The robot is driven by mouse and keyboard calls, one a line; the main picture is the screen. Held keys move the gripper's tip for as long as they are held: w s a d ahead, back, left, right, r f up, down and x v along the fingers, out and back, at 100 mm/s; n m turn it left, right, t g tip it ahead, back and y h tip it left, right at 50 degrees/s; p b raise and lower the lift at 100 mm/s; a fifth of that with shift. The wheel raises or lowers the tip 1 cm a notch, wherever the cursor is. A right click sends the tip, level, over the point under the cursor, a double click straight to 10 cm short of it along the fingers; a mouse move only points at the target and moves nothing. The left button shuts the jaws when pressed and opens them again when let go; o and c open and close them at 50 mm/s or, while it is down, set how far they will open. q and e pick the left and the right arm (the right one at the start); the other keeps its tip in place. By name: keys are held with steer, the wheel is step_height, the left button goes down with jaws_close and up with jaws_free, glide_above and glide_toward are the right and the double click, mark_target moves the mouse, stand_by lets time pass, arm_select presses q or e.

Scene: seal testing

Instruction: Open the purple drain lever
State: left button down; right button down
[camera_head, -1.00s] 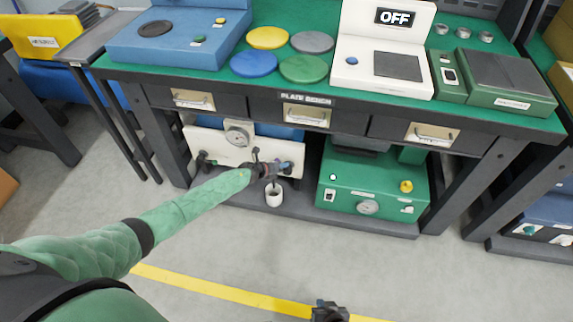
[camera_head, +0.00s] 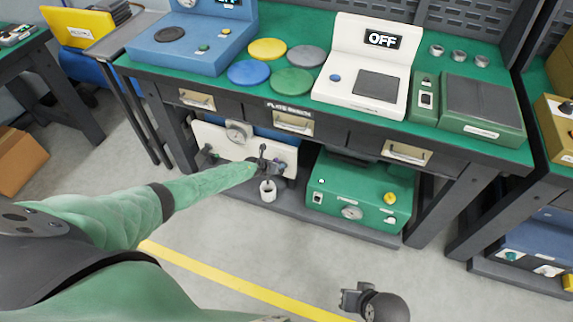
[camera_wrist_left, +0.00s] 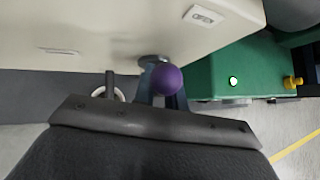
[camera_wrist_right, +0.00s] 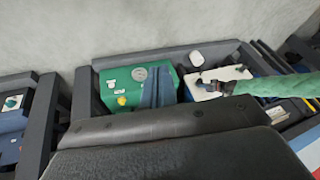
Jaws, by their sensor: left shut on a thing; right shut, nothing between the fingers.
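The purple knob of the drain lever (camera_wrist_left: 167,79) shows in the left wrist view, close against the cream panel (camera_wrist_left: 110,28). My left gripper (camera_wrist_left: 162,92) is shut on the lever, with the knob at its fingertips. In the head view my left gripper (camera_head: 270,168) reaches under the bench to the right part of the cream panel (camera_head: 210,137); the gripper and arm hide the knob there. My right gripper (camera_head: 348,299) is shut and empty above the floor, and its closed fingers show in the right wrist view (camera_wrist_right: 160,88).
A white cup (camera_head: 268,193) stands on the lower shelf (camera_head: 335,228) below my left gripper. A green box (camera_head: 345,195) with a yellow knob stands to the right. The bench drawers (camera_head: 294,123) hang above.

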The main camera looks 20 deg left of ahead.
arm_select(q)
steer(key=d+y+p, duration=0.1)
steer(key=p, duration=0.2)
steer(key=shift+r+m+p, duration=0.3)
steer(key=shift+r+p, duration=0.05)
arm_select(e)
steer(key=s+d+r+g+h, duration=0.1)
steer(key=s+d+r, duration=0.1)
steer(key=d+r, duration=0.4)
arm_select(q)
steer(key=y+p, duration=0.1)
steer(key=p, duration=0.1)
steer(key=shift+d+f+m+p, duration=0.2)
steer(key=shift+m+p, duration=0.1)
steer(key=shift+p, duration=0.05)
steer(key=shift+f+p, duration=0.15)
steer(key=shift+p, duration=0.3)
arm_select(e)
steer(key=shift+w+d+f+m+g+h, duration=0.2)
steer(key=shift+d+f+g+h, duration=0.15)
steer(key=shift+d+f, duration=0.35)
steer(key=shift+w+d+f+m+g+h, duration=0.1)
steer(key=shift+d+f+m+g+h, duration=0.25)
steer(key=shift+f, duration=0.55)
steer(key=shift+s+d, duration=0.1)
arm_select(q)
steer(key=c, duration=1.5)
jaws_free()
steer(key=shift+o, duration=0.2)
